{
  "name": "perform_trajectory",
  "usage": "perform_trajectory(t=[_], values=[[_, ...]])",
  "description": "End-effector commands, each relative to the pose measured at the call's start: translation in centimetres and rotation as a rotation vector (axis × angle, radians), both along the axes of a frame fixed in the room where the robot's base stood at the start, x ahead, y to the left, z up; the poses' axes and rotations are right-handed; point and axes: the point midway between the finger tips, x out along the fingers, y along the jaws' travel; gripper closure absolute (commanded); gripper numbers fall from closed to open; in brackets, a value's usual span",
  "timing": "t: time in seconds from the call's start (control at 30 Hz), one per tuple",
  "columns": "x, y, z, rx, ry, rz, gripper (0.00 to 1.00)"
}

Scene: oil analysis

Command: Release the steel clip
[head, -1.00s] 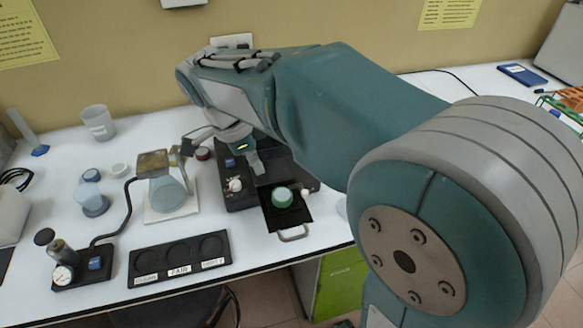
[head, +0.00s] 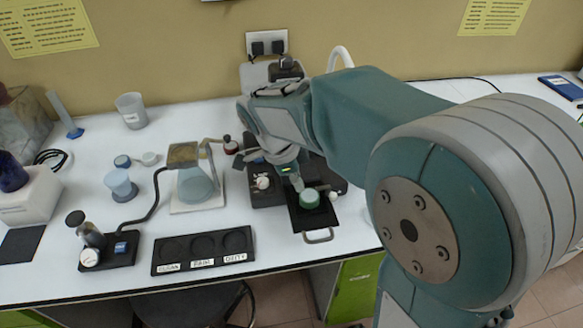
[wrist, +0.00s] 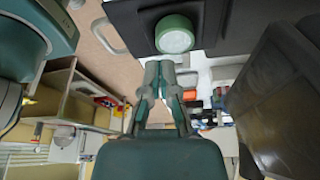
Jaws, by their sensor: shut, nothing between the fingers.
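A flask (head: 195,188) stands on a pale square pad at the middle left, with an amber-coloured funnel (head: 184,155) on top. A thin metal piece (head: 211,150) beside the funnel may be the steel clip; it is too small to be sure. My gripper (head: 297,182) is to the right of the flask, over the black apparatus and close to a round green-rimmed piece (head: 309,199). In the wrist view my gripper (wrist: 164,68) has its fingers together and empty, with the green-rimmed piece (wrist: 174,36) just beyond the tips.
The green-rimmed piece sits on a black tray (head: 318,222) with a metal handle. A black three-well holder (head: 204,272) lies near the front edge. A hose runs from the flask to a gauge unit (head: 122,250).

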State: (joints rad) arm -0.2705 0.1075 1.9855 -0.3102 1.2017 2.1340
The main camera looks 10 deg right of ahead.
Motion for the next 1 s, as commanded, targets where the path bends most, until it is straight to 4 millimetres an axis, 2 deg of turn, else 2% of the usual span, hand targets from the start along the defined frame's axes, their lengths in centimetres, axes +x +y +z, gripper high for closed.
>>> perform_trajectory(t=[0.13, 0.23, 0.4, 1.0], values=[[-0.2, -0.9, -2.8, -0.001, 0.005, -0.003, 1.00], [-0.5, -2.6, -2.7, 0.000, -0.001, -0.005, 1.00], [-0.7, -4.2, -3.0, -0.001, -0.001, -0.002, 1.00], [-0.8, -4.9, -3.0, -0.001, 0.000, 0.016, 1.00]])
